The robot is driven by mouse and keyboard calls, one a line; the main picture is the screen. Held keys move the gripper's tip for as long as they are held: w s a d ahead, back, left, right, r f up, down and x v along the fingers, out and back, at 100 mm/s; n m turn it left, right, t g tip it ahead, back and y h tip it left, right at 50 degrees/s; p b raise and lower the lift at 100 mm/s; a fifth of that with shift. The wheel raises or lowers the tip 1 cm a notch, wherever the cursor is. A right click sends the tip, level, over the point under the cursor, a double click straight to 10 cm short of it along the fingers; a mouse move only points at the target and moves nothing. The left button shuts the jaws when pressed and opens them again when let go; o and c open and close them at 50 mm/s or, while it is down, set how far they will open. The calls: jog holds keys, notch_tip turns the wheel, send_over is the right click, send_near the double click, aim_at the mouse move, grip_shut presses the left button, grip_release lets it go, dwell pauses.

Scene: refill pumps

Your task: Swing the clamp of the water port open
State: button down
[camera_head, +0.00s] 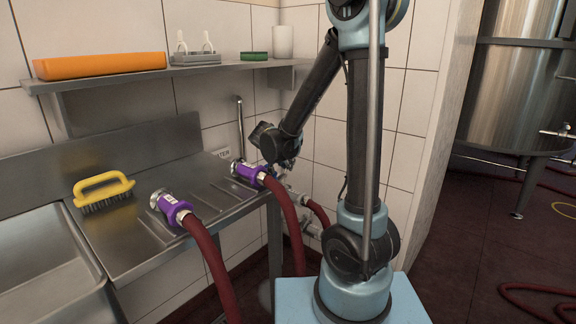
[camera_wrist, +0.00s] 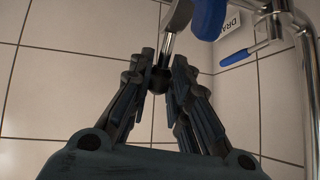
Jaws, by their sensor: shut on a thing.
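My gripper (camera_wrist: 160,76) is shut on the dark round end of a short metal lever (camera_wrist: 179,16) in the wrist view. The lever comes down from the top edge and looks like the handle of the clamp; the clamp's body is out of frame. A blue grip (camera_wrist: 209,18) is just right of the lever. In the head view my gripper (camera_head: 262,134) is low by the tiled wall, above a purple hose collar (camera_head: 249,173). The clamp and the water port cannot be made out there, hidden by my arm or too small.
A second blue-handled lever (camera_wrist: 238,57), a sign (camera_wrist: 230,25) and a steel pipe (camera_wrist: 308,70) are close on the right. Red hoses (camera_head: 285,208) hang off the steel counter (camera_head: 145,240), which holds a yellow brush (camera_head: 103,190). A shelf (camera_head: 130,80) is above.

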jog(key=shift+s, duration=0.1)
jog(key=c, duration=1.5)
grip_release()
jog(key=shift+v, duration=5.85)
jog(key=shift+a, duration=0.1)
